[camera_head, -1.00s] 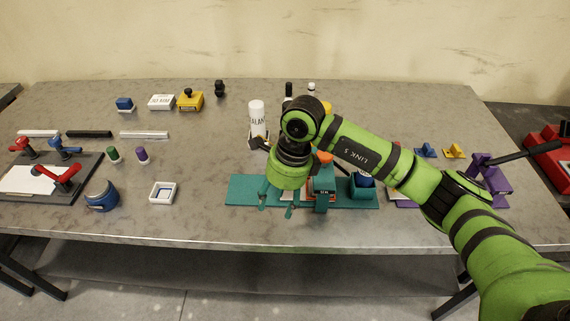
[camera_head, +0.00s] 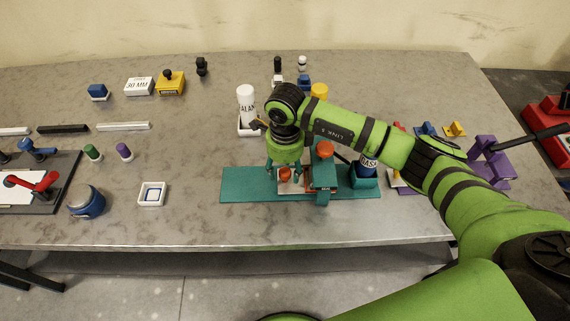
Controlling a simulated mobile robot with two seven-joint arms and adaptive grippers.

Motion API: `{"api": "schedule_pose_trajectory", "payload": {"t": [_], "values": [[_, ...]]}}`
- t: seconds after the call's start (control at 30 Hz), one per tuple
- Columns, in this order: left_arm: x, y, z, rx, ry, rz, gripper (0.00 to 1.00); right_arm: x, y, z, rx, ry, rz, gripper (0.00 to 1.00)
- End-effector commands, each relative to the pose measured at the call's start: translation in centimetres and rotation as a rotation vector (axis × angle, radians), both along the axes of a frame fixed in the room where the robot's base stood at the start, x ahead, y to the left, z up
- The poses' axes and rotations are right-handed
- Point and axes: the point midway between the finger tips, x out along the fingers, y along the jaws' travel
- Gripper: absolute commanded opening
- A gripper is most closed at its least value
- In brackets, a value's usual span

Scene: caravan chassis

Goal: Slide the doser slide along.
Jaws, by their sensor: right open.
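The doser stands on a long teal base plate (camera_head: 245,187) near the table's front edge. Its teal upright body (camera_head: 325,177) has an orange-red knob (camera_head: 323,149) on top. Left of the body is a light slide (camera_head: 291,187) with a small orange-red knob (camera_head: 285,174). My right gripper (camera_head: 284,170) is open and points down over the left part of the doser. Its fingertips appear on either side of the small knob; contact cannot be told. My left gripper is not in view.
A white bottle (camera_head: 246,104) stands behind my gripper. A purple lever stand (camera_head: 487,163) is at right.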

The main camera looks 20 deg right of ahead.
Motion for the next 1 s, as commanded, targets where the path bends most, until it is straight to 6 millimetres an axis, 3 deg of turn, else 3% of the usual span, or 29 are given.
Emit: {"api": "schedule_pose_trajectory", "payload": {"t": [0.1, 0.23, 0.27, 0.3, 0.4, 0.67, 1.0], "values": [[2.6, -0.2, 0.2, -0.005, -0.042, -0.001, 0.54, 0.0, 0.0, -0.2, 0.0, -0.001, 0.001, 0.54], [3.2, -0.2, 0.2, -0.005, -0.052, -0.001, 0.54, 0.0, 0.0, -0.2, 0.0, -0.001, 0.001, 0.54], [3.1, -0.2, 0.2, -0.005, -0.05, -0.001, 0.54, 0.0, 0.0, -0.2, 0.0, -0.001, 0.001, 0.5], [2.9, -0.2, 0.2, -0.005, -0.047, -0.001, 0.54, 0.0, 0.0, -0.2, 0.0, 0.0, 0.0, 0.34], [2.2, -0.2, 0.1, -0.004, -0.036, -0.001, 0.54, 0.0, 0.0, -0.2, 0.0, 0.0, 0.0, 0.0], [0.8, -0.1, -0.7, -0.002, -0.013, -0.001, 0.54, 0.2, 0.8, -0.5, 0.002, -0.001, 0.001, 0.0], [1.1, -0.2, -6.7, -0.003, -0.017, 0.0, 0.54, 2.4, 8.3, -1.0, 0.005, -0.005, 0.004, 0.0]]}}
